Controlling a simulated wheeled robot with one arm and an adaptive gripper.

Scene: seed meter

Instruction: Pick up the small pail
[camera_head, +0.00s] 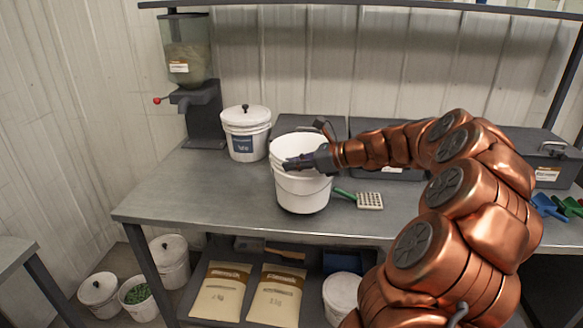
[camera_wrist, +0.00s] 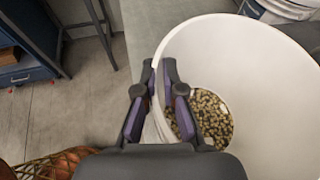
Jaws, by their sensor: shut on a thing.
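The small pail (camera_head: 300,192) is white, open-topped and upright, at the front middle of the workbench (camera_head: 233,205). My gripper (camera_head: 291,163) reaches in from the right and is shut on the pail's rim. In the wrist view the two fingers (camera_wrist: 159,72) straddle the wall of the pail (camera_wrist: 245,60), one inside and one outside. Tan seeds or pellets (camera_wrist: 210,118) lie in its bottom. I cannot tell whether its base touches the bench or hangs just above it.
A lidded white bucket (camera_head: 246,141) stands behind the pail, with a seed hopper (camera_head: 188,60) at the back left. A white perforated plate with a green handle (camera_head: 369,201) lies right of the pail. Sacks (camera_head: 221,290) lie on the lower shelf. Bench left of the pail is clear.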

